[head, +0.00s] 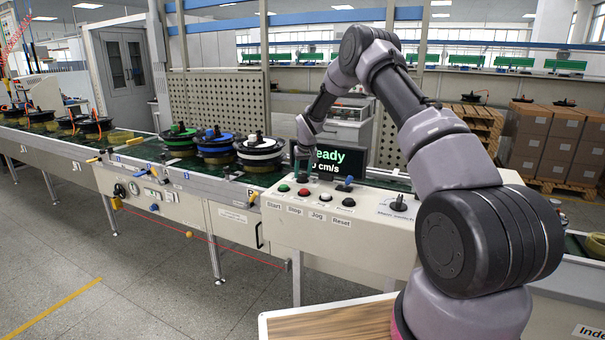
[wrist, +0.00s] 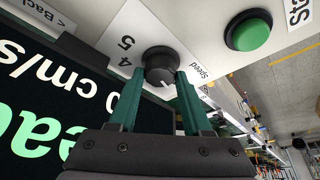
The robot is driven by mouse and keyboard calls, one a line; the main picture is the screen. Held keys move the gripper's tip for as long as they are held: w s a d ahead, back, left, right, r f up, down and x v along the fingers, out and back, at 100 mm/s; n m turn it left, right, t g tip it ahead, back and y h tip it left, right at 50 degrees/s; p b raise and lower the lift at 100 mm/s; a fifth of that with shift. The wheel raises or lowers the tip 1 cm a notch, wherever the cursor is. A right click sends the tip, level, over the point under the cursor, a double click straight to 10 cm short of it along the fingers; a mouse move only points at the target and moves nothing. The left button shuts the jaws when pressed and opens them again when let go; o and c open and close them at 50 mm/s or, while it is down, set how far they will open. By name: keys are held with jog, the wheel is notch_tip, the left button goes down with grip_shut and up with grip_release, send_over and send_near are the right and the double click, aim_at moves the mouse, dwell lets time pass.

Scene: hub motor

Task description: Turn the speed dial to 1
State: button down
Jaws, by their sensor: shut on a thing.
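The speed dial (wrist: 160,62) is a round black knob on the pale panel in the wrist view, with a label reading Speed and the digits 4 and 5 beside it. A small white mark shows on its near side; the other digits are hidden. My gripper (wrist: 157,82) has its two green fingers on either side of the knob and is shut on it. In the head view my gripper (head: 302,154) points down at the back left of the control panel (head: 330,235), beside the display (head: 340,163). The dial is not clearly visible there.
The display shows Ready and a cm/s reading. A green Start button (head: 284,188) and a red Stop button (head: 304,192) sit in front of my gripper. Hub motors (head: 262,150) stand left.

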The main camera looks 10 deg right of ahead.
jog(key=shift+n, duration=0.5)
jog(key=shift+c, duration=1.7)
grip_release()
jog(key=v, duration=1)
jog(key=shift+d+r, duration=0.3)
jog(key=shift+r, duration=0.1)
jog(key=shift+s, duration=0.1)
